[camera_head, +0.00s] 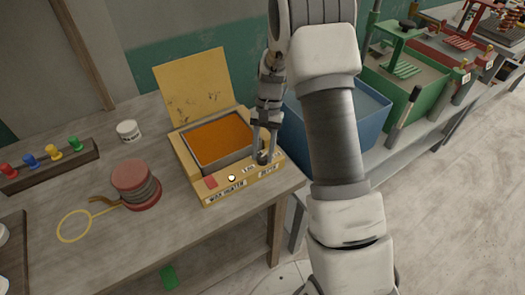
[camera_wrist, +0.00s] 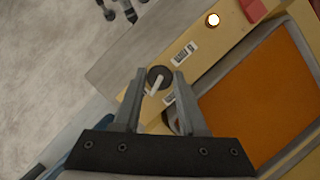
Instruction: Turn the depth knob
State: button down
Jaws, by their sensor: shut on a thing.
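The depth knob (camera_wrist: 158,79) is a round black knob with a white pointer bar, on the yellow front panel of the wax heater (camera_head: 184,158). In the head view the knob (camera_head: 262,158) is mostly hidden at the tips of my gripper (camera_head: 263,150), above a small label. My gripper (camera_wrist: 159,76) has one finger on each side of the knob and is shut on it. In the wrist view the white pointer slants from upper right to lower left. The heater's open pan holds orange wax (camera_head: 222,142), and its yellow lid (camera_head: 192,85) stands raised behind.
A lit round lamp (camera_head: 231,178) and a red switch (camera_head: 211,182) sit left of the knob. A blue bin (camera_head: 368,112) stands close on the right. A red spool (camera_head: 135,172), a white jar (camera_head: 128,131) and a rack of coloured pegs (camera_head: 40,172) lie leftward.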

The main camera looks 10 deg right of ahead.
jog(key=shift+s+m+t+y, duration=0.1)
jog(key=shift+m+t+y, duration=0.45)
jog(key=shift+m, duration=1.35)
jog(key=c, duration=0.8)
grip_release()
jog(key=shift+o, duration=0.2)
jog(key=v, duration=1.7)
jog(key=shift+d, duration=0.25)
